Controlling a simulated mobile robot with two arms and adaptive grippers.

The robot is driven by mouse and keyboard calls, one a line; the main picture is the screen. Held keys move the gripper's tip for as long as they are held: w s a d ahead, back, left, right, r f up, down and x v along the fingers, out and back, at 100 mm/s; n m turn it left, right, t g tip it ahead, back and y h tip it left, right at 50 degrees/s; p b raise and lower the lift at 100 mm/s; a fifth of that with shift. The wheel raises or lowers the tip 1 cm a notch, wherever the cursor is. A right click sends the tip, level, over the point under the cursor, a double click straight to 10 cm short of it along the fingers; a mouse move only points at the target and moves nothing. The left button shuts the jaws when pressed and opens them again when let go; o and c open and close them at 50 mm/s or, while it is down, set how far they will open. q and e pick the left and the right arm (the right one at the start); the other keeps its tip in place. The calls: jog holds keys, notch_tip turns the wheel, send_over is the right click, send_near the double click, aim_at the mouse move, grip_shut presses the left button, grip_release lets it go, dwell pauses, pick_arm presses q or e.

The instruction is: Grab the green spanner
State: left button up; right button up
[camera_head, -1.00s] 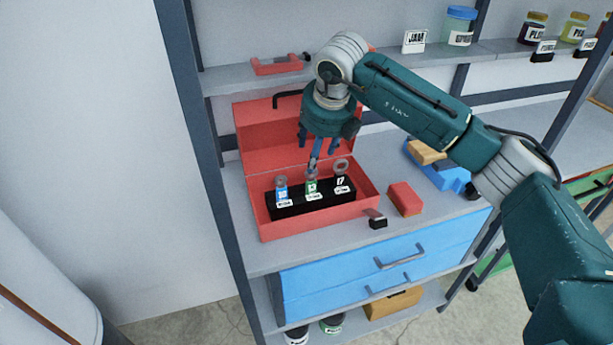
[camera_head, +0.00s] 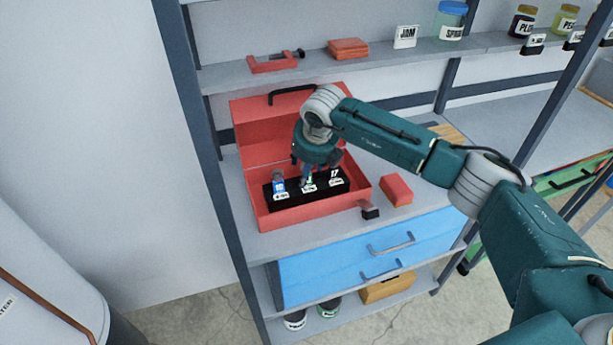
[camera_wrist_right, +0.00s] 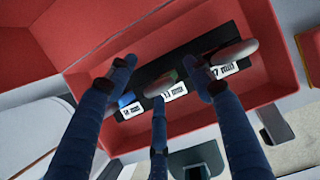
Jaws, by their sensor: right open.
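The green spanner (camera_head: 309,181) stands in the middle slot of a black holder (camera_head: 268,196) inside the open red toolbox (camera_head: 262,216). My right gripper (camera_head: 307,172) is low over it, pointing down, and hides most of it. In the right wrist view the fingers of my right gripper (camera_wrist_right: 160,76) are spread, with the green spanner's head (camera_wrist_right: 160,86) between them. I cannot tell whether a finger touches it. A blue spanner (camera_head: 279,184) stands to its left and another spanner (camera_wrist_right: 234,52) to its right. My left gripper is not in view.
A red block (camera_head: 397,190) and a small dark-ended item (camera_head: 370,211) lie right of the toolbox. The raised lid (camera_head: 262,124) stands behind the holder. A shelf (camera_head: 230,76) above carries a red clamp (camera_head: 272,63) and jars. Blue drawers (camera_head: 340,270) are below.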

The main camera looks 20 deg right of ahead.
jog(key=c, duration=1.3)
jog(key=shift+o, duration=0.2)
jog(key=shift+r, duration=0.1)
jog(key=shift+r, duration=0.15)
